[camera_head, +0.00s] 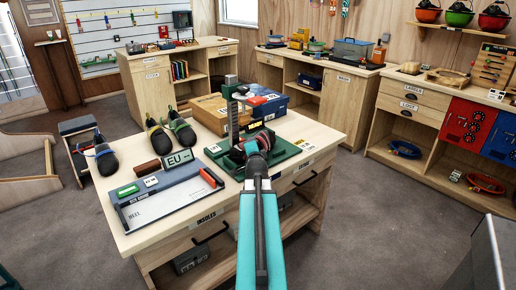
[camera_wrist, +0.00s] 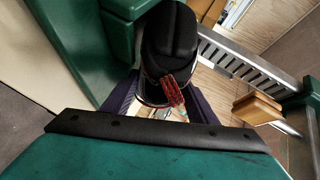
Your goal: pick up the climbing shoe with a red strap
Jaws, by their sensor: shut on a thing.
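The climbing shoe with a red strap shows in the wrist view as a black shoe (camera_wrist: 170,35) with a red strap (camera_wrist: 173,90) near its lower end. My gripper (camera_head: 252,148) is shut on this shoe, over the dark green board on the front bench. In the head view a bit of the red-strapped shoe (camera_head: 263,139) shows at my gripper, and my arm hides much of it. Whether the shoe touches the board is unclear.
The front bench (camera_head: 135,237) also bears black shoes with green straps (camera_head: 180,129), an EU sign (camera_head: 180,158), a heel measuring tray (camera_head: 165,200), and a cardboard box (camera_head: 208,112). A metal ruler (camera_head: 233,124) stands upright close to my gripper.

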